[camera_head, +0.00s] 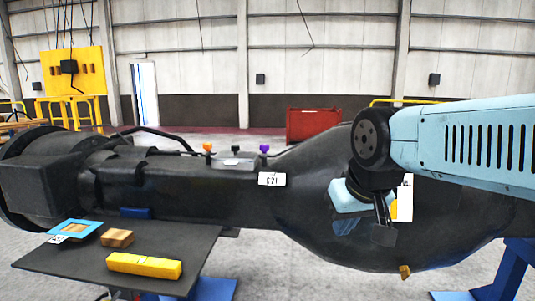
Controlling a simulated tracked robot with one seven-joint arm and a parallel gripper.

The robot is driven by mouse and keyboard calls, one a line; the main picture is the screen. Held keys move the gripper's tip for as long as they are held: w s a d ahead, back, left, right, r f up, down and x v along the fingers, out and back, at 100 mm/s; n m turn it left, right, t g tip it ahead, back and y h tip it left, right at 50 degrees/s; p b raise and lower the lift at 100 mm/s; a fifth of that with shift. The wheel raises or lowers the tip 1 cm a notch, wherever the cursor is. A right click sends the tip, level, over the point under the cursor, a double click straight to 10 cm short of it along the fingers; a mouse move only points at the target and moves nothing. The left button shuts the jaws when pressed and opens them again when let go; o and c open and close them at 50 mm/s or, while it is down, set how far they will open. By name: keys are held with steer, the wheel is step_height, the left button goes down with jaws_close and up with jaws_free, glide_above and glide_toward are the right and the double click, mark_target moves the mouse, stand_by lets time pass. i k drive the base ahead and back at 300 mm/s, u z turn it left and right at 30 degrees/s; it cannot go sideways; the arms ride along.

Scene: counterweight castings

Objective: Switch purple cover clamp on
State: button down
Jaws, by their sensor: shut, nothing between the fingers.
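The purple-topped clamp (264,149) stands upright on top of the large black casting (310,190), just above a white label marked "C21" (271,179). Its lower part is dark, and its on or off state is too small to tell. An orange-topped clamp (208,148) and a black-topped one (236,150) stand to its left, beside a small grey plate (232,163). My gripper (384,237) is shut and empty. It points down in front of the casting's wide right part, to the right of and lower than the purple clamp, well apart from it.
A dark table (60,270) at the front left bears a yellow bar (144,265), a wooden block (118,238) and a blue-framed tray (75,232). A red bin (312,123) stands behind the casting. The space above the clamps is clear. Blue stands support the casting.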

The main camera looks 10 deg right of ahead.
mark_target(264, 148)
steer(key=u, duration=0.05)
steer(key=i, duration=1)
steer(key=z, duration=0.05)
